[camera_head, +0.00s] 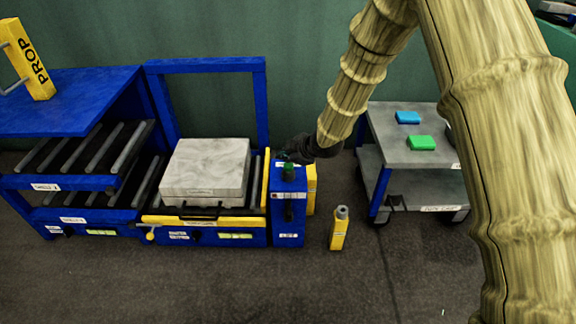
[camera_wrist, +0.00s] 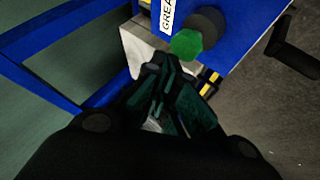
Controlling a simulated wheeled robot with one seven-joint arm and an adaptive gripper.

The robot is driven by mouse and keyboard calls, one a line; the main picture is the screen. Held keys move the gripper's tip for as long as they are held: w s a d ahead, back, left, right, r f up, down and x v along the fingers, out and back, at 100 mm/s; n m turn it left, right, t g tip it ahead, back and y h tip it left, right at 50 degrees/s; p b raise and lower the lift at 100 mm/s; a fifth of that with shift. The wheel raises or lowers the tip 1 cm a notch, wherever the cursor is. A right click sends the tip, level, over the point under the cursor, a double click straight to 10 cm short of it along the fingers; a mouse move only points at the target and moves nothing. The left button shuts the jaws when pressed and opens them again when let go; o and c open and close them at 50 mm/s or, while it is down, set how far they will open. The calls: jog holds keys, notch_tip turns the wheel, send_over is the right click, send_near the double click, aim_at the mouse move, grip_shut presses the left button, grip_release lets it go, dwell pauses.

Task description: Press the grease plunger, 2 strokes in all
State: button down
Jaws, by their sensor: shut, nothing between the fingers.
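The grease plunger shows in the wrist view as a green knob (camera_wrist: 187,43) with a dark round collar, on a blue housing with a partly cut-off label beginning "GREA". In the head view a dark green knob (camera_head: 289,174) stands on top of the blue post beside the lift. My gripper (camera_head: 284,157) is right above and behind that post, at the end of the tan arm. In the wrist view its dark fingers (camera_wrist: 160,66) are together and empty, with their tips just below and left of the green knob. I cannot tell whether they touch it.
A grey block (camera_head: 205,169) sits on the roller lift left of the post. A yellow bottle-like object (camera_head: 339,229) stands on the floor to the right. A grey cart (camera_head: 385,125) holds a blue and a green block. A dark crank handle (camera_wrist: 292,55) juts out in the wrist view.

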aim_at(286, 167)
jog(key=shift+f, duration=0.2)
jog(key=shift+f, duration=0.25)
jog(key=shift+f, duration=0.95)
dwell(1.4)
jog(key=shift+r, duration=0.15)
jog(key=shift+r+p, duration=0.95)
jog(key=shift+r, duration=0.3)
jog(key=shift+r+p, duration=2.25)
jog(key=shift+r, duration=0.3)
jog(key=shift+f, duration=0.15)
